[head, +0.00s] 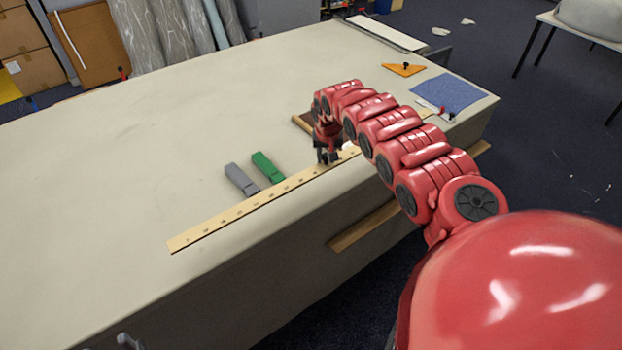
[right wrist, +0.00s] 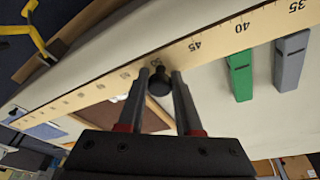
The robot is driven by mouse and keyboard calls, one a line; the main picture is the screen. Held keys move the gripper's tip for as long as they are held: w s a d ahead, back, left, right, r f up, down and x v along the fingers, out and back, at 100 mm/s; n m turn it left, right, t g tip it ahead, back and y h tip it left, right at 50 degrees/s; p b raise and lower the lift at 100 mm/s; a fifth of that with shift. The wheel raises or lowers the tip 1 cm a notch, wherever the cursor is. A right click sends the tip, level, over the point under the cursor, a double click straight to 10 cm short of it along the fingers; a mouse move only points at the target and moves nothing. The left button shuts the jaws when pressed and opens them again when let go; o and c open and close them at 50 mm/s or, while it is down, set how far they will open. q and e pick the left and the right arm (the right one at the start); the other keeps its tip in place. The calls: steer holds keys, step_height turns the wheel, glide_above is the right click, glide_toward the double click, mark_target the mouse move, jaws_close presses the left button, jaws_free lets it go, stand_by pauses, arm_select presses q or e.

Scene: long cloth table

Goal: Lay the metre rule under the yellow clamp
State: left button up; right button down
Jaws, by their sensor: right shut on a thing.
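The metre rule (head: 215,226) is a long pale wooden strip along the near edge of the table, running up and right behind my right arm. My right gripper (head: 328,158) points down at it, shut on the rule's black knob (right wrist: 159,84), near the 50 mark in the right wrist view. I cannot tell whether the rule touches the cloth. The yellow clamp (right wrist: 38,38) shows at the upper left of the right wrist view, by the table edge, apart from the gripper; my arm hides it in the head view. A small grey part, likely my left gripper (head: 128,341), shows at the bottom left.
A blue cloth (head: 447,93) and an orange set square (head: 403,69) lie at the far right. A wooden ledge (head: 365,227) juts from the table's near side. The table's left is clear.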

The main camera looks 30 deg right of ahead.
mark_target(327, 167)
steer(key=f, duration=0.1)
steer(key=f+p, duration=0.1)
steer(key=f, duration=0.3)
steer(key=shift+s, duration=0.3)
steer(key=shift+w+f, duration=0.15)
steer(key=shift+f, duration=0.25)
step_height(327, 167, down, 2)
steer(key=shift+f+p, duration=0.25)
steer(key=shift+p, duration=0.25)
steer(key=shift+d+f, duration=0.1)
steer(key=shift+f, duration=0.45)
steer(key=c, duration=0.6)
jaws_free()
